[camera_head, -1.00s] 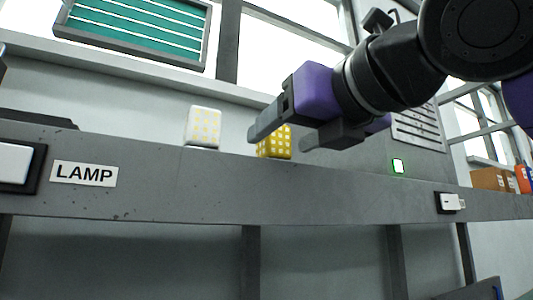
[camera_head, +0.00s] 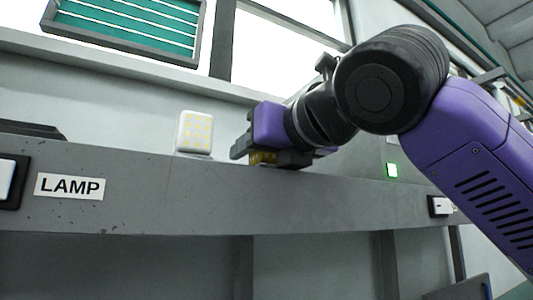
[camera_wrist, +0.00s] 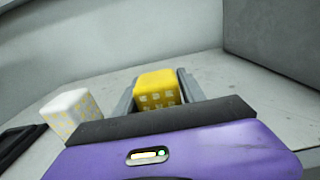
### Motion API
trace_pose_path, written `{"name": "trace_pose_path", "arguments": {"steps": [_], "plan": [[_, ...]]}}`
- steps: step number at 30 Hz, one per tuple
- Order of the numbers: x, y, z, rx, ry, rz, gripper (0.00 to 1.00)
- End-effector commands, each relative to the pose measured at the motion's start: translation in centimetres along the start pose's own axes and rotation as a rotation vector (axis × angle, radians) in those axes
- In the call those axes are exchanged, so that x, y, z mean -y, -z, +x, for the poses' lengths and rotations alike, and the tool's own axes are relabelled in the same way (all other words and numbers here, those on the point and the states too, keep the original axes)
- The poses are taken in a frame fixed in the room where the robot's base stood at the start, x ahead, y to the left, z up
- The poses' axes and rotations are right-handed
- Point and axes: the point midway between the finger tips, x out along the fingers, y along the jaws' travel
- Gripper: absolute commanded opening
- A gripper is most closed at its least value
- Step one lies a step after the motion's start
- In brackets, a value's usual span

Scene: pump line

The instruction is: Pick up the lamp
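A yellow cube-shaped block with pale squares (camera_wrist: 158,88) stands on the grey shelf, between the two fingers of my gripper (camera_wrist: 160,95). In the head view my gripper (camera_head: 264,155) is lowered over this yellow block (camera_head: 262,158) and hides most of it. The fingers look open, one on each side; whether they touch it I cannot tell. A white block with yellow dots (camera_head: 195,132) stands to the left on the shelf, apart from the gripper. It also shows in the wrist view (camera_wrist: 71,115). Which block is the lamp is not marked.
A LAMP label (camera_head: 69,187) is on the front edge of the shelf (camera_head: 180,197), beside a white switch (camera_head: 7,180). A wall rises behind the blocks.

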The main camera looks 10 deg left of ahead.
Motion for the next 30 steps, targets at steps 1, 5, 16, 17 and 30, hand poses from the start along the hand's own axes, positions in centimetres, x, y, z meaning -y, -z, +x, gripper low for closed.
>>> {"name": "trace_pose_path", "arguments": {"steps": [1,5,16,17,30], "plan": [[0.0,0.0,0.0,0.0,0.0,0.0,0.36],[0.0,0.0,0.0,0.0,0.0,0.0,0.1],[0.0,-0.3,-0.1,0.002,0.0,-0.001,0.0],[0.0,-0.4,-0.1,0.002,0.0,-0.001,0.0],[-0.1,-8.4,-0.1,0.004,0.001,0.001,0.0]]}}
